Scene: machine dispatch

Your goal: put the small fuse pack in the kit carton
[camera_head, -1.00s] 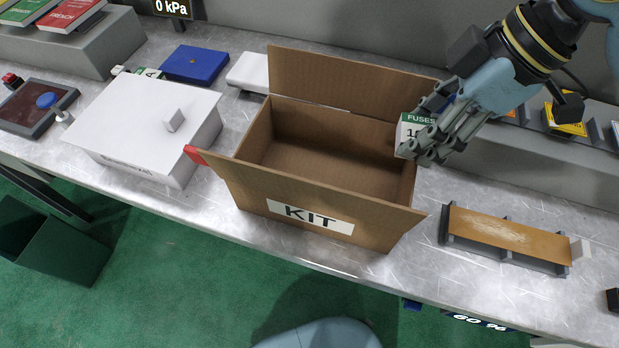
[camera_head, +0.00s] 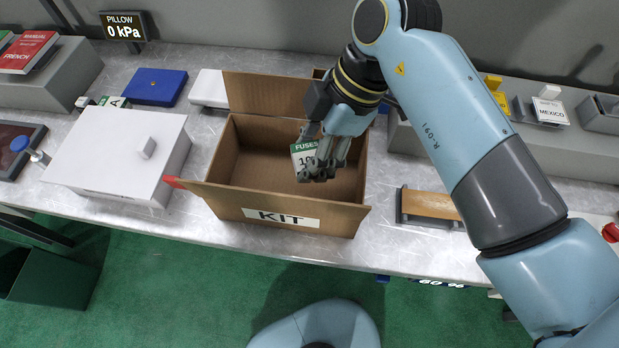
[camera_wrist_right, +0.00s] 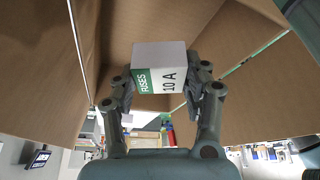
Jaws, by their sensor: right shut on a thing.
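The small fuse pack (camera_head: 304,158) is a white box with a green band reading FUSES. My right gripper (camera_head: 320,168) is shut on it and holds it over the open kit carton (camera_head: 238,198). In the right wrist view the pack (camera_wrist_right: 160,75), marked 10 A, sits between the two fingers (camera_wrist_right: 162,88), with brown carton walls (camera_wrist_right: 40,80) around it. I cannot tell how far it is below the carton's rim. The carton is brown cardboard with flaps spread and a KIT label on the front. My left gripper is not in view.
A white lidded box (camera_head: 120,150) stands left of the carton. A blue case (camera_head: 155,86) and a white item (camera_head: 208,88) lie behind. A brown-topped rack (camera_head: 428,205) is at the right. A grey ledge (camera_head: 560,150) runs along the back right.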

